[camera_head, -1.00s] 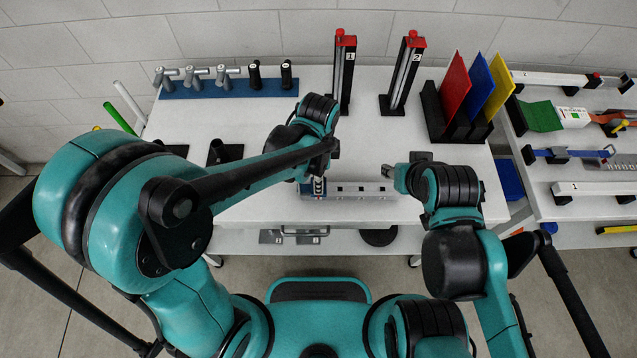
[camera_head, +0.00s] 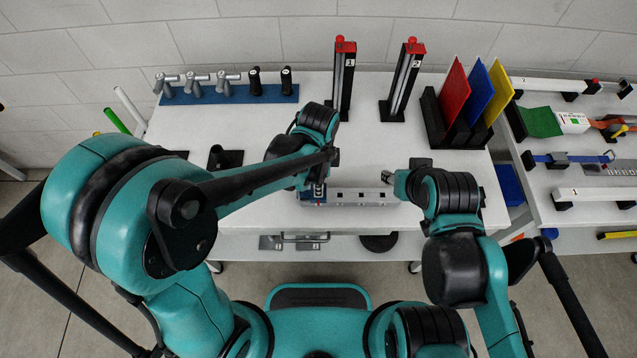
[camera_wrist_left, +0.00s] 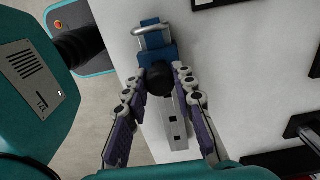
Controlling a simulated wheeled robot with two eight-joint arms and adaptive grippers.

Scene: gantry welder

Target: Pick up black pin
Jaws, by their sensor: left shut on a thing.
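My left gripper (camera_wrist_left: 160,74) is shut on a black pin, whose round black head (camera_wrist_left: 158,82) shows between the two jointed fingers in the left wrist view. The pin's lower part is hidden. It stands over the blue end piece (camera_wrist_left: 161,58) of a grey rail (camera_wrist_left: 176,128). In the head view my left arm hides most of this gripper (camera_head: 316,188) at the left end of the rail (camera_head: 360,197). My right gripper (camera_head: 389,178) hovers near the rail's right end, and its fingers are too small to judge.
A blue rack (camera_head: 225,94) at the back left holds grey T-handled pins and two black pins (camera_head: 254,78). Two numbered red-topped posts (camera_head: 343,80) and a black stand (camera_head: 447,125) with coloured plates stand behind. A black cup (camera_head: 225,156) stands left of my arm.

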